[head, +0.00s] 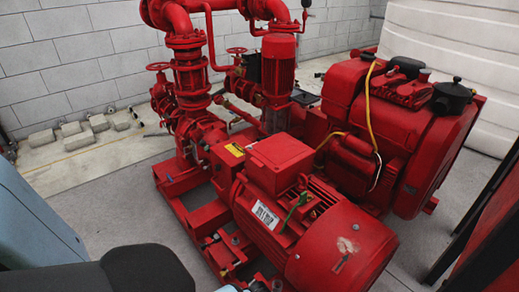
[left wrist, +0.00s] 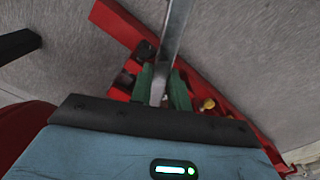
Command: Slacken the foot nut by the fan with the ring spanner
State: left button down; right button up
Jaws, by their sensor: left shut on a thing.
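My left gripper (left wrist: 162,78) shows in the left wrist view, its green fingers shut on a steel spanner (left wrist: 177,28). The shank runs up out of the frame's top edge, so its far end is not seen; the near end is between the fingers. Around and behind the fingers is the red base frame (left wrist: 118,22) with a dark bolt or nut (left wrist: 145,48) and a brass-coloured fitting (left wrist: 207,104). I cannot tell which is the foot nut, or whether the spanner touches one. In the head view, the motor's fan cover (head: 345,255) is at the lower right. My right gripper is not in view.
The red motor (head: 280,200) and red engine (head: 390,130) fill the middle and right. Red pipes and a vertical pump (head: 280,65) stand behind. Grey floor (head: 105,205) is open at the left of the frame. Pale blocks (head: 70,129) lie by the wall.

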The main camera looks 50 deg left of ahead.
pick_arm(q)
jog(key=shift+r+p, duration=0.8)
jog(key=shift+r, duration=0.35)
